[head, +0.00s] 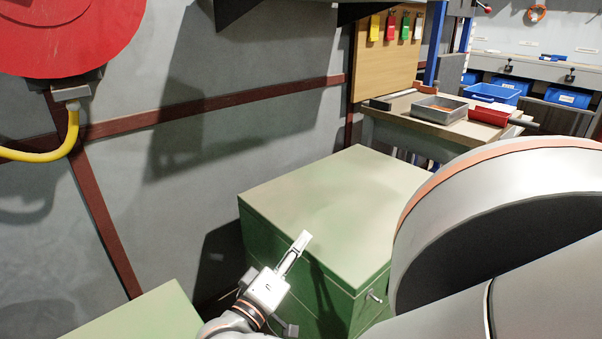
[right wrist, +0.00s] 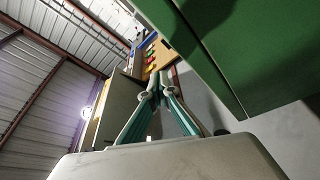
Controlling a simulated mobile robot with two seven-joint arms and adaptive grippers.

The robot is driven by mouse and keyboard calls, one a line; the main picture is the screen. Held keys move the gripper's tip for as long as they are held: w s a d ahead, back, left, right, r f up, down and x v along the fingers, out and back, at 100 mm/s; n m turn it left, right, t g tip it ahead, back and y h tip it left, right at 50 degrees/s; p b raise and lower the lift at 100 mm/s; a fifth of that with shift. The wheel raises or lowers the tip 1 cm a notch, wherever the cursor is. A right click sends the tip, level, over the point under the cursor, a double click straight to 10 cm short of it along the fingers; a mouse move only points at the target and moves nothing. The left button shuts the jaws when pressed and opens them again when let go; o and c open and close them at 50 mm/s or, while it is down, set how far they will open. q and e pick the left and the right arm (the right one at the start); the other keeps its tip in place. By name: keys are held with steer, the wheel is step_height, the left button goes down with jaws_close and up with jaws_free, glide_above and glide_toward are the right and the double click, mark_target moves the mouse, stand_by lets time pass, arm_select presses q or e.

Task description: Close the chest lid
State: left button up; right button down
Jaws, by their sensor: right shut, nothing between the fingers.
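The green chest (head: 262,240) stands against the grey wall in the middle of the head view. Its pale green lid (head: 335,195) looks down flat on the body, with a seam below its edge and no clear gap. A small metal knob (head: 374,296) sits on its right-hand side. My right gripper (head: 304,238) is shut and empty in front of the chest, its fingers overlapping the lid's near edge in the picture; I cannot tell if they touch. In the right wrist view the shut fingers (right wrist: 160,78) point up beside the green chest side (right wrist: 255,55). My left gripper is out of view.
Another pale green top (head: 150,315) lies at lower left. A red reel (head: 65,35) with a yellow hose hangs on the wall. A workbench (head: 440,130) with a grey tray (head: 438,110) and red bin (head: 488,115) stands behind the chest. My own large arm link covers the right.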

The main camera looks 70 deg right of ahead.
step_height(320, 180, up, 10)
stand_by(0.4)
steer(key=shift+f, duration=0.1)
